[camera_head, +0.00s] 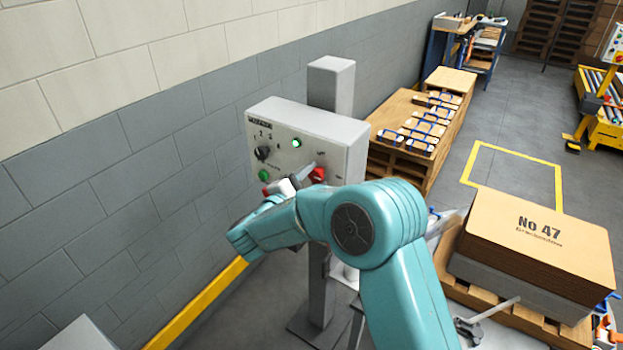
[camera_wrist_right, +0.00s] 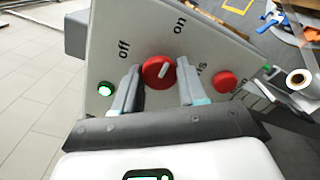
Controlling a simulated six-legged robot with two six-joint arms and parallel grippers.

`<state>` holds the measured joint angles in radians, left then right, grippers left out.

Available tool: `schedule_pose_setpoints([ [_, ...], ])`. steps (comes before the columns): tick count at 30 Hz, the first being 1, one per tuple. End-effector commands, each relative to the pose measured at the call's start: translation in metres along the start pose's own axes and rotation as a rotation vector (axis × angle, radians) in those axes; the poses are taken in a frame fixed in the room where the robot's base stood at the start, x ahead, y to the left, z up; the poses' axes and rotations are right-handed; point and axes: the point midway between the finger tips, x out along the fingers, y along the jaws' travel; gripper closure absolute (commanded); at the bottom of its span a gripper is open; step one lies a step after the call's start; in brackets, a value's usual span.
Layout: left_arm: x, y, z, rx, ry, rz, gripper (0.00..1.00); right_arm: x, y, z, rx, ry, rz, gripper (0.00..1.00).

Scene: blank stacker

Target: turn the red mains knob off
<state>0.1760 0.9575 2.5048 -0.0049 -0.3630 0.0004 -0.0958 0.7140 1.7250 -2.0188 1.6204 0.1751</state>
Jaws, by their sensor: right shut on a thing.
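The red mains knob (camera_head: 317,174) is on the lower right of the grey control panel's face (camera_head: 287,124). In the right wrist view the knob (camera_wrist_right: 157,72) sits between the two fingers of my right gripper (camera_wrist_right: 158,88), which is shut on it. The knob's pale pointer mark leans up and right, toward the "on" label (camera_wrist_right: 179,25); the "off" label (camera_wrist_right: 124,48) is to its left. In the head view my right arm hides part of the panel's lower area. My left gripper is not in view.
The panel has a lit green lamp (camera_head: 296,142), a black selector (camera_head: 263,153) and a green button (camera_head: 264,175). A red button (camera_wrist_right: 225,81) is right of the knob in the wrist view. A block wall stands left; a pallet of cardboard (camera_head: 530,235) stands right.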

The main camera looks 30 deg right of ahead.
Motion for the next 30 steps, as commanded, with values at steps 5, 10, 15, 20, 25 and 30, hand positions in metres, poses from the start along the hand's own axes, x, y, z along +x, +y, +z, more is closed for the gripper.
schedule_pose_setpoints([
  [5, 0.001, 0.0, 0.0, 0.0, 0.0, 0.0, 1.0, -0.001, -0.001, 0.0, -0.047, 0.0, -0.002, 0.89],
  [10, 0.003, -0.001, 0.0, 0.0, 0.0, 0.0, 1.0, -0.001, -0.001, 0.0, -0.149, 0.0, -0.002, 0.89],
  [15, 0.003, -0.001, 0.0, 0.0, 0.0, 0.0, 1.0, -0.001, -0.001, 0.0, -0.297, 0.001, -0.002, 0.89],
  [20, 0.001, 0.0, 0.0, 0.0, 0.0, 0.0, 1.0, -0.001, -0.001, 0.0, -0.451, 0.001, -0.002, 0.89],
  [25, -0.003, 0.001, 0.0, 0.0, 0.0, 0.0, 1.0, -0.001, -0.001, 0.0, -0.614, 0.002, -0.002, 0.89],
  [30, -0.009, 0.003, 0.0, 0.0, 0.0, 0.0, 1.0, -0.001, 0.0, 0.0, -0.776, 0.003, -0.002, 0.89],
])
